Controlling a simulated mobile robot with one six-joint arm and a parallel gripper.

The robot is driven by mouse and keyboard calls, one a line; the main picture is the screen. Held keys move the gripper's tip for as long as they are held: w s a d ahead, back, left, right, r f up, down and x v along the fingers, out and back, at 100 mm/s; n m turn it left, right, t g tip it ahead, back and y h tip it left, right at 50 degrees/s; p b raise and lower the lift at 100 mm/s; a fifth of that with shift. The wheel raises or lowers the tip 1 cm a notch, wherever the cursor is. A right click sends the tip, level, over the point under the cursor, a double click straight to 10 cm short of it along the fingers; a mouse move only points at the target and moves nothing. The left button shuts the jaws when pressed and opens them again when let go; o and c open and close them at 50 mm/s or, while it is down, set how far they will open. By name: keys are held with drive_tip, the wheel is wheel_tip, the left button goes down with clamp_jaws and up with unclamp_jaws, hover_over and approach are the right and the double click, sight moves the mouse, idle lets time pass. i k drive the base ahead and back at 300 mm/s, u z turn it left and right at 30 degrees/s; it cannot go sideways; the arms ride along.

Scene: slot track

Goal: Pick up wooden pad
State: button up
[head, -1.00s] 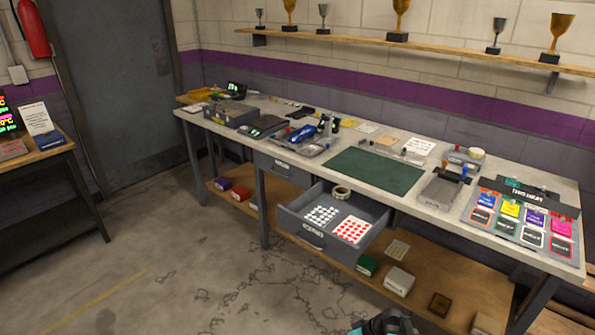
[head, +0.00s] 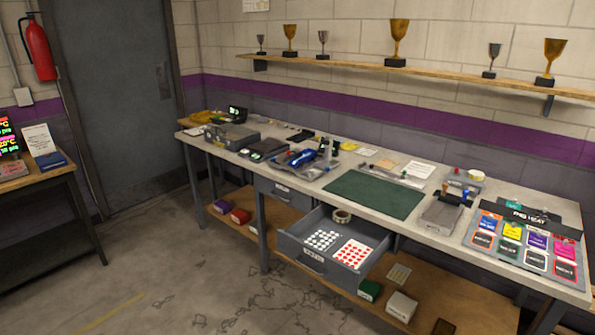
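No thing is clearly recognisable as the wooden pad. A small tan flat piece (head: 386,163) lies on the workbench behind the green mat (head: 372,194), too small to identify. A dark brown block (head: 443,327) sits on the lower shelf at the bottom edge of the view, partly cut off. I cannot tell whether either is the pad. My gripper is not in view.
The long grey workbench (head: 458,236) has an open drawer (head: 312,262) jutting out with dotted sheets and a tape roll. A blue car (head: 301,158) stands left of the mat. Colored cards fill the right end. The concrete floor (head: 190,275) in front is clear.

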sight(445, 185)
drive_tip(key=z, duration=0.75)
